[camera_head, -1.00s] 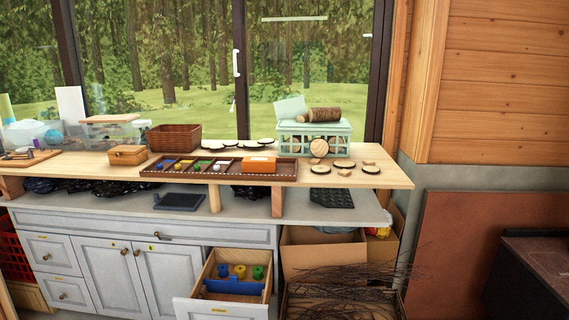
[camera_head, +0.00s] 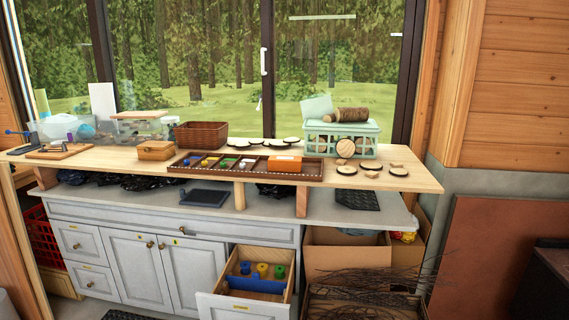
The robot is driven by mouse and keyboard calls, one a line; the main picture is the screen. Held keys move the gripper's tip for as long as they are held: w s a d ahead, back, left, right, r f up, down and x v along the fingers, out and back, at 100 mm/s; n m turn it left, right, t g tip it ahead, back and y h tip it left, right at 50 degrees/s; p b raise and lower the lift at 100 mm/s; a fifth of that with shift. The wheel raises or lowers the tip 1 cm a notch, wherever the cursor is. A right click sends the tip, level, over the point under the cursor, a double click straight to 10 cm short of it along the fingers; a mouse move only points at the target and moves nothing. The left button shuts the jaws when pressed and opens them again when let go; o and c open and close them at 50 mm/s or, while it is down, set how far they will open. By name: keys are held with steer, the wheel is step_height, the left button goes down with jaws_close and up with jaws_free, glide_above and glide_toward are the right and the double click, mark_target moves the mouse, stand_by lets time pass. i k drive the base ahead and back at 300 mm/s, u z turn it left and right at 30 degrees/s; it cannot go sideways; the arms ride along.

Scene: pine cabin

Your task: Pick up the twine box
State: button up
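No label reading twine shows, so I cannot tell for sure which box is the twine box. A small orange box (camera_head: 285,163) lies at the right end of a dark sectioned tray (camera_head: 247,172) on the wooden worktop. A mint-green crate (camera_head: 366,149) stands at the worktop's back right with round wood slices inside. A brown twine spool (camera_head: 347,115) lies on top of the crate. A small wooden box with a lid (camera_head: 156,150) stands left of the tray. My gripper is not in view.
Wood slices (camera_head: 398,171) lie at the worktop's right end, with others behind the tray. A wicker basket (camera_head: 201,135) stands at the back. Below, an open drawer (camera_head: 247,295) with colored spools sticks out beside cardboard boxes and a twig-filled box (camera_head: 365,305).

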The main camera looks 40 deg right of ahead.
mark_target(276, 162)
steer(key=u, duration=0.05)
steer(key=i, duration=1)
steer(key=z, duration=0.1)
